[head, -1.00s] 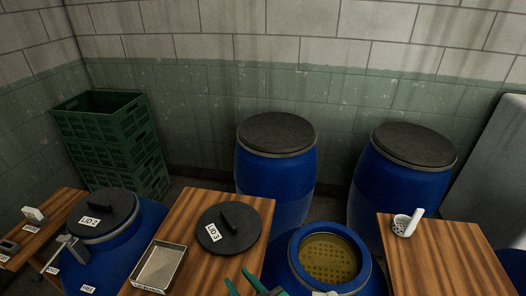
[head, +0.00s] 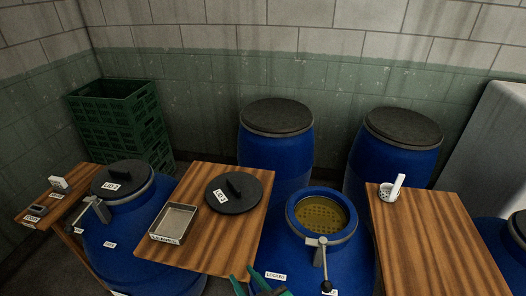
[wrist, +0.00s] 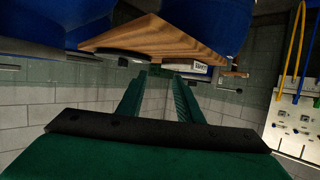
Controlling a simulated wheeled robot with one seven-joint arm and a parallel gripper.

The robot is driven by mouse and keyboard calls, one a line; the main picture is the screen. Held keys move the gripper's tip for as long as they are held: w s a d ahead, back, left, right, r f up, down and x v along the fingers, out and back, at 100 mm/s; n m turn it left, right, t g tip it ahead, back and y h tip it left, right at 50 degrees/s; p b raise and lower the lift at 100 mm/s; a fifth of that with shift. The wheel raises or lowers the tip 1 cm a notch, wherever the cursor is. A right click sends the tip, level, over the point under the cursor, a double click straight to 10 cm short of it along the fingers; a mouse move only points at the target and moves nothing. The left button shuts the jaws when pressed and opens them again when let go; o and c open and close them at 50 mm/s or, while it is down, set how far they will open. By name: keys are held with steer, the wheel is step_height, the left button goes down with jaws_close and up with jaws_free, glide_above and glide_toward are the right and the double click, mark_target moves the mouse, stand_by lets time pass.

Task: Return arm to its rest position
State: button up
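My gripper (head: 248,281) shows at the bottom edge of the head view, in front of the middle table and left of the open blue barrel. Only its green fingers and a bit of the hand show there; most of my arm is out of frame. In the wrist view my gripper (wrist: 154,76) has its two green fingers apart, with nothing between them. Beyond them, the wrist view shows the wall and a wooden table edge (wrist: 160,37), seemingly upside down.
The open barrel (head: 291,228) has a lever clamp and a "LOCKED" label. Black lid 3 (head: 252,200) and a metal tray (head: 178,222) rest on the middle table (head: 210,256). A white strainer cup (head: 388,194) stands on the right table (head: 430,240). Green crates (head: 118,125) stand at the back left.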

steer(key=s+d+f+m+t+h, duration=0.2)
steer(key=s+d+f+m+h, duration=0.4)
steer(key=s+f, duration=0.4)
steer(key=s+r, duration=0.2)
steer(key=s, duration=0.6)
steer(key=s+a+r+t+h, duration=0.1)
steer(key=s+r, duration=0.2)
steer(key=s, duration=0.5)
steer(key=shift+s+t, duration=0.25)
steer(key=shift+t, duration=0.05)
